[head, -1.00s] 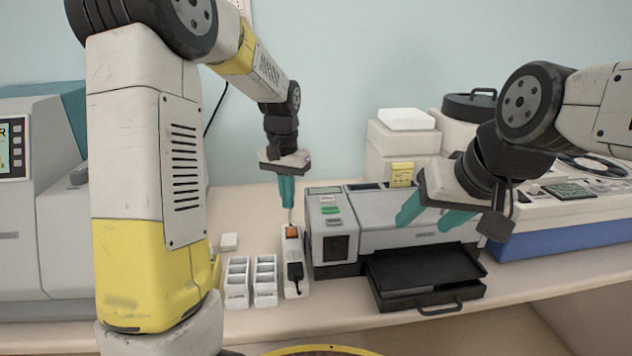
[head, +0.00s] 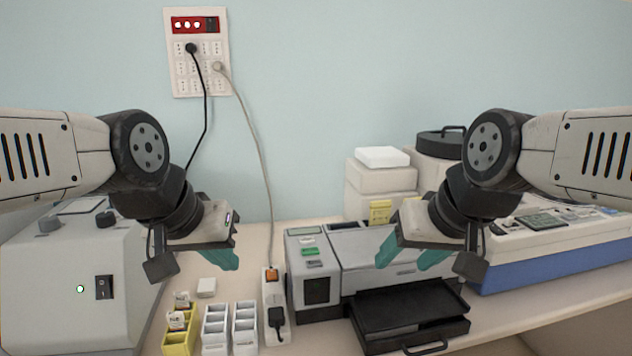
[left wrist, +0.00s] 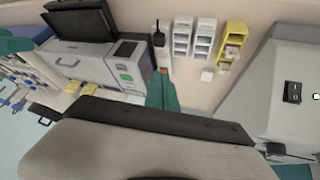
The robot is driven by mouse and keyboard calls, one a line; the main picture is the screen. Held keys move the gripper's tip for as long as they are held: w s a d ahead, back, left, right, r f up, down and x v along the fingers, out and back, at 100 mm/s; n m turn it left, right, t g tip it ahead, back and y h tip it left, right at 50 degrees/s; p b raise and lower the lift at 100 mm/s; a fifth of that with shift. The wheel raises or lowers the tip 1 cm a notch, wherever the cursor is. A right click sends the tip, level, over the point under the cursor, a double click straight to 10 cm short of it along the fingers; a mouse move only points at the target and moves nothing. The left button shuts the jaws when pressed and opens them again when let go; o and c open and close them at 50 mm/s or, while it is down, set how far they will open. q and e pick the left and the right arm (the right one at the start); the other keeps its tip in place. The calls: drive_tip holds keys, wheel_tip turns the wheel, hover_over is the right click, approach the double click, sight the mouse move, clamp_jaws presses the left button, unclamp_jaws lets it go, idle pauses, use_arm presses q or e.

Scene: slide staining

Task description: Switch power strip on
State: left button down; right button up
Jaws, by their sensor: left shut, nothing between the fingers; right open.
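The white power strip (head: 275,310) lies on the bench, left of the grey printer-like machine. Its orange switch (head: 272,274) is at the far end, and a black plug (head: 277,318) sits in it nearer the front. Whether the switch is lit or pressed I cannot tell. My left gripper (head: 228,262) is shut and empty, raised above the bench to the left of the strip. Its teal fingers (left wrist: 161,92) also show together in the left wrist view. My right gripper (head: 402,262) is open and empty, in front of the machine and well right of the strip.
White racks (head: 216,330) and a yellow rack (head: 180,342) stand left of the strip. A grey device with a black switch (head: 104,287) is at far left. The grey machine (head: 385,256) has a black tray (head: 410,312) in front. Cords run from a wall panel (head: 197,52).

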use_arm(q)
drive_tip(key=shift+w, duration=0.1)
drive_tip(key=n+g+y, duration=0.2)
drive_tip(key=n+g, duration=0.5)
drive_tip(key=n, duration=1.3)
hover_over(272, 276)
drive_tip(key=w, duration=0.1)
wheel_tip(272, 276, down, 5)
drive_tip(key=shift+w+a+f+n+g, duration=0.25)
drive_tip(key=shift+w+f+n+g, duration=0.1)
drive_tip(key=shift+w+n, duration=0.15)
drive_tip(key=shift+f, duration=0.1)
drive_tip(key=f, duration=0.4)
drive_tip(key=s+f, duration=0.1)
drive_tip(key=f, duration=0.8)
drive_tip(key=shift+s+d+f, duration=0.2)
drive_tip(key=shift+s+f, duration=0.2)
drive_tip(key=shift+s+f, duration=0.1)
drive_tip(key=shift+f, duration=0.05)
drive_tip(key=shift+w, duration=0.2)
